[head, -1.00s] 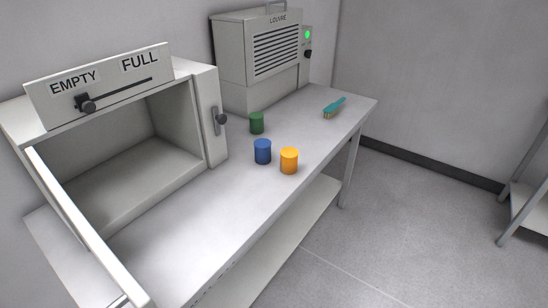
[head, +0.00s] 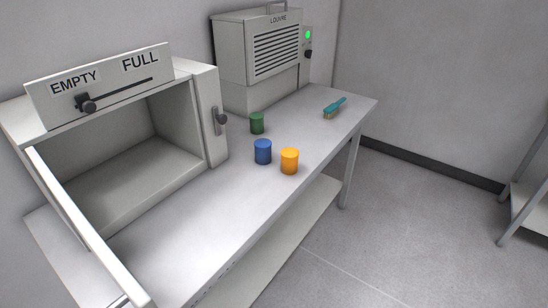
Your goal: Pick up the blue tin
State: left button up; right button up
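The blue tin (head: 263,152) stands upright on the grey table, near the middle of the head view. The yellow tin (head: 289,161) stands close to its right, a little nearer the table's front edge. The green tin (head: 257,123) stands behind the blue tin. Neither of my grippers shows in the head view.
An open, empty furnace box (head: 190,125) with an EMPTY/FULL slider (head: 88,104) stands at left, its door swung towards me. A louvre unit (head: 262,55) with a green light stands behind. A teal brush (head: 335,108) lies on the table's (head: 200,215) far right; the front stretch is clear.

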aim_at(263, 146)
jog(key=i+l+u, duration=0.1)
jog(key=l, duration=0.25)
jog(key=i+l, duration=0.15)
jog(key=l, duration=0.2)
jog(key=i+l+u, duration=0.15)
jog(key=l, duration=0.6)
jog(key=i+u, duration=0.05)
